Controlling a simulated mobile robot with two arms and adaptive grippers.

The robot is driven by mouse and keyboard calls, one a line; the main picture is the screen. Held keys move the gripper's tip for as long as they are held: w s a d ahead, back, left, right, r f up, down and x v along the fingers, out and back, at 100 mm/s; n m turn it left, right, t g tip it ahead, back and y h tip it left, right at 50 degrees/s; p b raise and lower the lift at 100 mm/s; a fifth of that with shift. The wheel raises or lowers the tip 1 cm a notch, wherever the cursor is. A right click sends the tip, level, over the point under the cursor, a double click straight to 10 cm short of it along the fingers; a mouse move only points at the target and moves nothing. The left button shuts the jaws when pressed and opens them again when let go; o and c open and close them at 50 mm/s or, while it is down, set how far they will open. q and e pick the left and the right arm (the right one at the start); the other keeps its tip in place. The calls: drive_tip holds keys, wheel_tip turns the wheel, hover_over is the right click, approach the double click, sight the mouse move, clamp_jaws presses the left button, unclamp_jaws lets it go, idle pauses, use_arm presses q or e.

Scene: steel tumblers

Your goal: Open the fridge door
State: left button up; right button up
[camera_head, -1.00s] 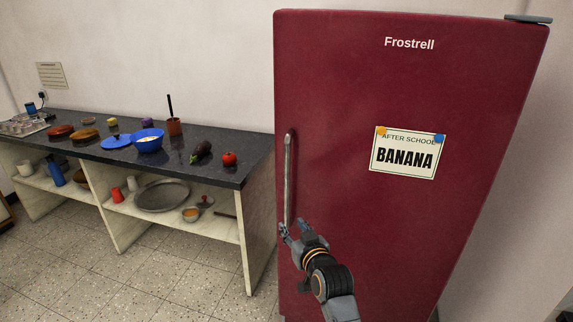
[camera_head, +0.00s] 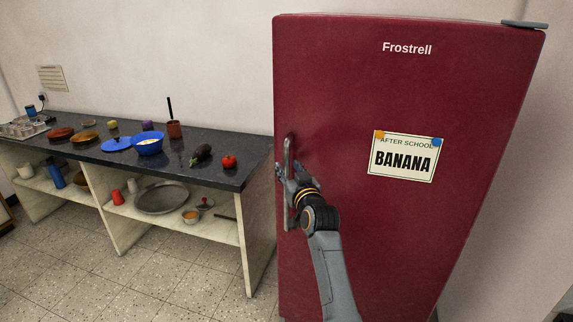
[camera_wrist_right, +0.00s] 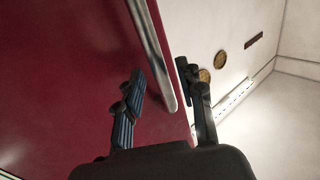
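The fridge (camera_head: 370,230) is dark red, and its door is closed. Its long vertical metal handle (camera_head: 288,150) runs along the left edge of the door. My right gripper (camera_head: 285,176) is at the handle's middle. In the right wrist view my right gripper (camera_wrist_right: 160,92) is open, with one finger on each side of the handle (camera_wrist_right: 155,60). The fingers appear apart from the bar. The fridge door also shows in the right wrist view (camera_wrist_right: 60,80). My left gripper is in neither view.
A dark counter (camera_head: 85,150) with bowls, an eggplant (camera_head: 201,154) and a tomato (camera_head: 229,161) stands left of the fridge. Its lower shelf holds a large metal tray (camera_head: 162,198). The tiled floor (camera_head: 180,270) in front is clear. A banana note (camera_head: 404,157) hangs on the door.

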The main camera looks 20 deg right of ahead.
drive_tip(key=shift+w, duration=1.25)
clamp_jaws()
